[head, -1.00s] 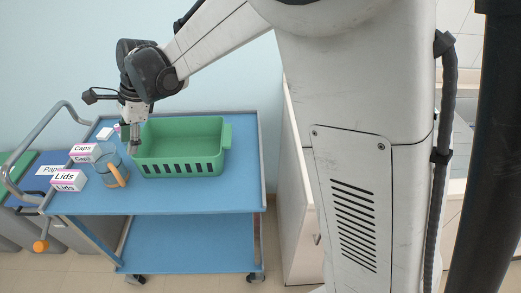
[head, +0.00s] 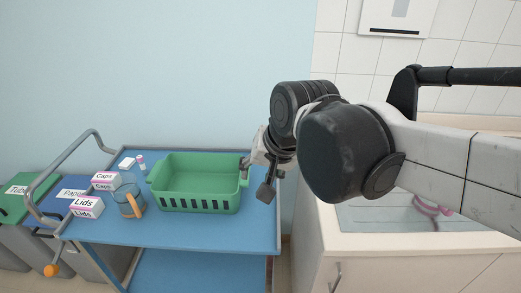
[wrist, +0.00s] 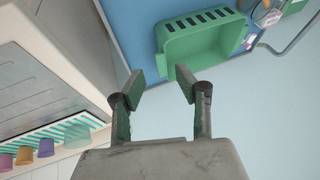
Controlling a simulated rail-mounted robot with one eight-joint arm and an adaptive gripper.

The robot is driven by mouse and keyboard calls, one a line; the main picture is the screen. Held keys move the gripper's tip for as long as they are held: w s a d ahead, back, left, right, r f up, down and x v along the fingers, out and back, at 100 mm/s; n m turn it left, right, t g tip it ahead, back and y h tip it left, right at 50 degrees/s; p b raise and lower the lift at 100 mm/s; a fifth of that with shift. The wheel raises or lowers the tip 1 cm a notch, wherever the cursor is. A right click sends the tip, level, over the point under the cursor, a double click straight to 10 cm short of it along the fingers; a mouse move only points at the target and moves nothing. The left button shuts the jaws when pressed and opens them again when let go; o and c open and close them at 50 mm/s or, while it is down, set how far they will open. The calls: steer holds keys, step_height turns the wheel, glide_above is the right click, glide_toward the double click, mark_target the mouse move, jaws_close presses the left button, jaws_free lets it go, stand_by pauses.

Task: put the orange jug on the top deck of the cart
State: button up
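A clear jug with an orange handle (head: 129,203) stands upright on the blue top deck (head: 185,232) of the cart, left of the green basket. My gripper (head: 246,165) is above the right end of the basket, well apart from the jug. In the wrist view my gripper (wrist: 160,82) has its two fingers spread with nothing between them.
The green basket (head: 197,205) takes up the middle of the deck. Caps (head: 104,179) and Lids (head: 86,207) boxes stand near the jug. Labelled bins (head: 18,205) are at left. A white counter (head: 400,255) is at right. The wrist view shows coloured cups (wrist: 24,156).

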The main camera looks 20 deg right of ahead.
steer(key=s+d+f+n+t+h, duration=0.1)
steer(key=s+d+f+n, duration=0.1)
steer(key=s+d+n, duration=0.2)
steer(key=s+d, duration=0.2)
steer(key=s, duration=0.1)
steer(key=shift+f+t+h, duration=0.3)
steer(key=shift+f, duration=0.05)
steer(key=shift+s, duration=0.1)
stand_by(0.8)
